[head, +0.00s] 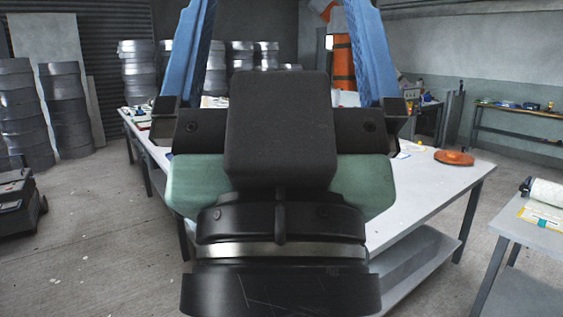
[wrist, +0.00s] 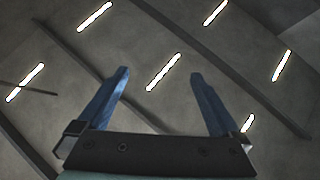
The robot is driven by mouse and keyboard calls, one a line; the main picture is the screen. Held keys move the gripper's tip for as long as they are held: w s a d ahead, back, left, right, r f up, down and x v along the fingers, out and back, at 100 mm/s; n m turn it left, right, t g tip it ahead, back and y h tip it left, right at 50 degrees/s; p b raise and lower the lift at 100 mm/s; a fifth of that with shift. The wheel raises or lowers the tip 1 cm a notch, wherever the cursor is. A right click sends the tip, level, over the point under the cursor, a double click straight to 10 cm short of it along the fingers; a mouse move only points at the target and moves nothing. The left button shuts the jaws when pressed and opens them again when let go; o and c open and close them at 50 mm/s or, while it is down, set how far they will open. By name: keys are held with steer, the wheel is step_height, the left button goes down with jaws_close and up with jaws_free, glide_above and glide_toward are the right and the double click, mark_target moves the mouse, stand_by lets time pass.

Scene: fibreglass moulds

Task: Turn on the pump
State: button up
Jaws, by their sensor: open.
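My gripper (head: 280,20) fills the middle of the head view, its two blue fingers pointing up and wide apart, with nothing between them. In the wrist view my gripper (wrist: 159,71) is also open and empty, with only the ceiling beyond it. I cannot make out a pump for certain. A dark wheeled machine (head: 18,205) stands on the floor at the left edge of the head view, partly cut off; I cannot tell whether it is the pump. My arm and gripper hide much of the table.
A long white table (head: 440,195) stands behind my gripper, with an orange disc (head: 454,158) on it. A side table (head: 540,232) with a white roll (head: 546,192) is at the right. Stacked metal drums (head: 65,110) stand at the back left.

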step_height(320, 180, up, 5)
steer(key=p, duration=0.3)
steer(key=shift+r, duration=0.2)
